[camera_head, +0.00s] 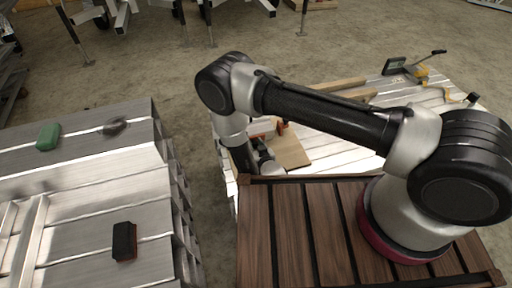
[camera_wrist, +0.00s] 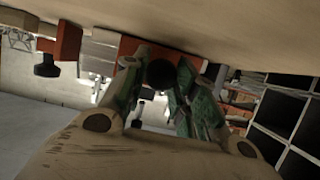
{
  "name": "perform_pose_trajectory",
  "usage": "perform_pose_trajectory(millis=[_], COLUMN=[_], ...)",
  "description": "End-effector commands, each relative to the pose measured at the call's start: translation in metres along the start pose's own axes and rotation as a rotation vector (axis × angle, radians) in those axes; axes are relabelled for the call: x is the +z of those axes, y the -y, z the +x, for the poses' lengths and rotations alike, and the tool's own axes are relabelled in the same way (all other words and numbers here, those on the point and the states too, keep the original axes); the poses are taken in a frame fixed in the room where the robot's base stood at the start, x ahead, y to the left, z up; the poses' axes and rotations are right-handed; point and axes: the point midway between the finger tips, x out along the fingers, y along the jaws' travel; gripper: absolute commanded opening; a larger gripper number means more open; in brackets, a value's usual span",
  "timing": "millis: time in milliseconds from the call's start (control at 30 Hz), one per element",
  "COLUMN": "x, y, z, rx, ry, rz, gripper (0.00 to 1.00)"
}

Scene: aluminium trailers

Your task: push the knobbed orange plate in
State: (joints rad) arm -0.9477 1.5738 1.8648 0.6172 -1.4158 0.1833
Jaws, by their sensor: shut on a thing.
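In the wrist view, an orange plate (camera_wrist: 130,45) shows behind my fingertips, under the edge of a pale wooden board. Its round black knob (camera_wrist: 160,72) sits between the two green-padded fingers of my gripper (camera_wrist: 160,80), which is shut on it. Much of the plate is hidden by the fingers. In the head view, my gripper (camera_head: 264,158) is low at the near left of the white slatted table, beside small orange parts (camera_head: 279,126). The knob cannot be made out there.
The wooden board (camera_head: 291,150) lies close to my gripper. Another orange block (camera_wrist: 68,42) with a black knob (camera_wrist: 47,66) is at left in the wrist view. A clamp (camera_head: 420,72) lies at the table's far end. A metal bench (camera_head: 90,190) holds a green block and a brush.

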Motion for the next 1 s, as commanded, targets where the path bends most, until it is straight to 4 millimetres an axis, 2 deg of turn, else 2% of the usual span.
perform_pose_trajectory(millis=[133,167,267,300,667,767,1000], x=[0.0,0.0,0.0,0.0,-0.005,-0.019,-0.065], y=[0.0,0.0,0.0,0.0,0.0,0.001,0.001], z=[0.0,0.0,0.0,0.0,-0.002,-0.007,-0.026], rx=[0.0,0.0,0.0,0.0,0.0,0.0,-0.001], ry=[-0.002,-0.002,-0.002,-0.001,-0.001,-0.002,-0.003], rz=[0.002,0.002,0.002,0.002,0.001,0.002,0.003], gripper=[0.0,0.3,0.48,0.5,0.5,0.5,0.5])
